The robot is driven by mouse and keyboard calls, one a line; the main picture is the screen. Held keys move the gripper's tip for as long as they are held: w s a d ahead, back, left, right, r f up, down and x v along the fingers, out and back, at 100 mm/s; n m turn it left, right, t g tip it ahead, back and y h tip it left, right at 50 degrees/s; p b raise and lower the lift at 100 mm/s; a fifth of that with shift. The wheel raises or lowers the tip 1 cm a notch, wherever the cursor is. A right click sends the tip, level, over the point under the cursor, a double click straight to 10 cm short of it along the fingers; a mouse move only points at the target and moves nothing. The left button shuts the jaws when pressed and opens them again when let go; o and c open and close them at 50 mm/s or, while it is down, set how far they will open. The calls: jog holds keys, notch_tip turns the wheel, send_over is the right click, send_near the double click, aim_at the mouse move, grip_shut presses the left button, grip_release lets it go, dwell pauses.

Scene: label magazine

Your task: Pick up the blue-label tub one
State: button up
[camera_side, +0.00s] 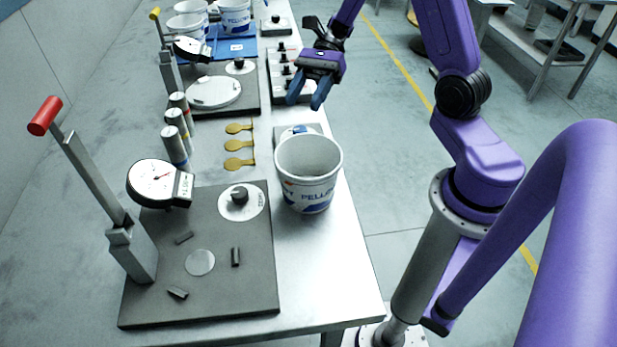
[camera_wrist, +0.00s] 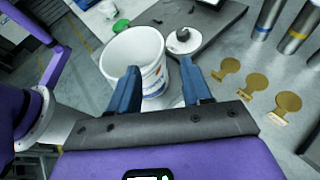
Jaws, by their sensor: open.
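A white open-topped tub with blue lettering (camera_side: 308,190) stands upright near the bench's right edge in the side view. In the wrist view the tub (camera_wrist: 148,55) appears beyond and between my fingers, its rim facing up and its inside looking empty. My gripper (camera_side: 304,101) is open and empty, raised above the bench and behind the tub in the side view, apart from it. In the wrist view both blue fingers (camera_wrist: 160,88) are spread and partly cover the tub's lower part. Several similar white tubs (camera_side: 236,20) stand at the far end; which is tub one is not marked.
A dark gauge plate (camera_side: 225,285) with a red-handled lever (camera_side: 45,116) and dial (camera_side: 158,183) lies left of the tub. Gold round tags (camera_side: 238,163) and banded cylinders (camera_side: 176,146) are behind it. A knobbed panel (camera_side: 284,85) and blue tray (camera_side: 240,47) lie farther back.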

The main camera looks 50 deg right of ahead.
aim_at(291, 137)
jog(key=shift+s+f+x, duration=0.15)
jog(key=shift+x, duration=2.1)
jog(key=shift+s+f+x, duration=0.1)
jog(key=shift+f+x, duration=0.05)
jog(key=shift+x, duration=2.1)
jog(key=shift+d, duration=0.15)
